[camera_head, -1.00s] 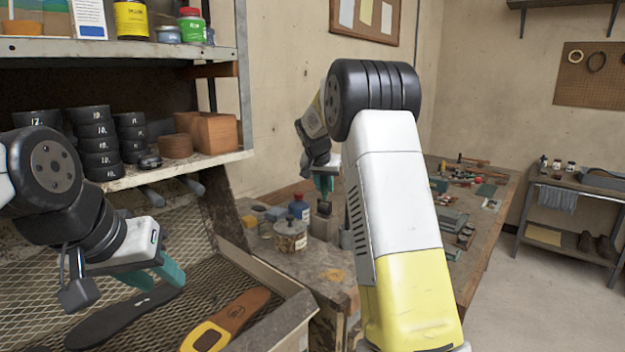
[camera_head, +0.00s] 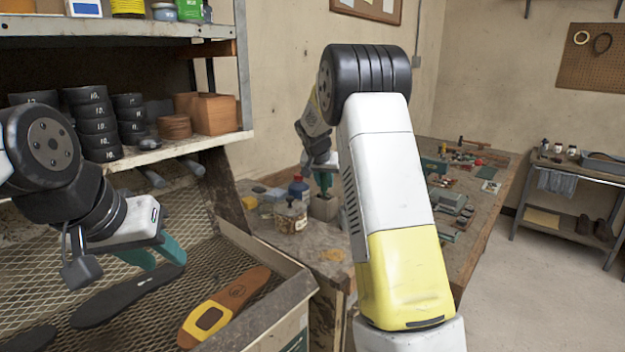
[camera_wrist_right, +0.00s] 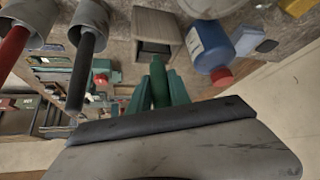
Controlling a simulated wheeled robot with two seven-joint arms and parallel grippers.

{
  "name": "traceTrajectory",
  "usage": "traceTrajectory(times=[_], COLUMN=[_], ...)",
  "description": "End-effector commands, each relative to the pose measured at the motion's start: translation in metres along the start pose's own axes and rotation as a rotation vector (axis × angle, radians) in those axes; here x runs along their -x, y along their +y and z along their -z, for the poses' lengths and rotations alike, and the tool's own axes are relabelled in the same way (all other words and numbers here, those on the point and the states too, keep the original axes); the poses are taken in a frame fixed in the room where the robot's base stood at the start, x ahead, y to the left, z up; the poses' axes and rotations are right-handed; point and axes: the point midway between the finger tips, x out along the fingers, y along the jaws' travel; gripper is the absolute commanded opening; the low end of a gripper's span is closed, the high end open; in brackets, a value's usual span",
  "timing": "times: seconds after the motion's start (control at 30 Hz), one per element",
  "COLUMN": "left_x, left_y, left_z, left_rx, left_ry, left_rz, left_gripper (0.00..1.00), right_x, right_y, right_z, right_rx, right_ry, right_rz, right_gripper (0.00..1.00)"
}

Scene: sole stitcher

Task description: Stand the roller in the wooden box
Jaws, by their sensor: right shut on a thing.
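The wooden box (camera_head: 323,208) is a small open-topped block on the workbench, beside the blue bottle. In the right wrist view the box (camera_wrist_right: 157,27) shows a dark opening facing my fingers. My right gripper (camera_head: 323,183) is directly above the box, its fingertips close to the rim. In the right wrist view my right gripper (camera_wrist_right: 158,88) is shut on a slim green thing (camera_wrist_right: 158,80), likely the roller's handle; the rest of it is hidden. I cannot tell whether its end is inside the box. My left gripper (camera_head: 158,256) is open and empty over the mesh tray.
A blue bottle with red cap (camera_head: 299,188) and a glass jar (camera_head: 290,216) stand close to the box. Metal cups with tools (camera_wrist_right: 88,20) are on its other side. Insoles (camera_head: 225,305) lie in the mesh tray (camera_head: 270,330). Tools crowd the bench further right.

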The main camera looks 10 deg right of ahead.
Motion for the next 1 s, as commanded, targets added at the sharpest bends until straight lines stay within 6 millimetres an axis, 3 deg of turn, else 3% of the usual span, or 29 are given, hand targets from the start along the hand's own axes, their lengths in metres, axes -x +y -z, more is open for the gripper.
traceTrajectory(times=[0.17, 0.2, 0.3, 0.67, 1.0], left_x=[0.000, 0.000, 0.000, 0.000, 0.000], left_y=[0.000, 0.000, 0.000, 0.000, 0.000], left_z=[0.000, 0.000, 0.000, 0.000, 0.000], left_rx=[0.000, 0.000, 0.000, 0.000, 0.000], left_ry=[0.000, 0.000, 0.000, 0.000, 0.000], left_rz=[0.000, 0.000, 0.000, 0.000, 0.000], left_gripper=[0.36, 0.36, 0.36, 0.36, 0.36], right_x=[0.000, 0.000, 0.000, 0.005, 0.059], right_y=[0.000, 0.000, 0.000, -0.001, -0.001], right_z=[0.001, 0.001, 0.000, 0.000, 0.001], right_rx=[0.000, 0.000, 0.000, 0.000, 0.000], right_ry=[0.001, 0.001, 0.001, 0.000, 0.002], right_rz=[0.001, 0.001, 0.001, 0.001, 0.003], right_gripper=[0.00, 0.31, 0.49, 0.49, 0.49])
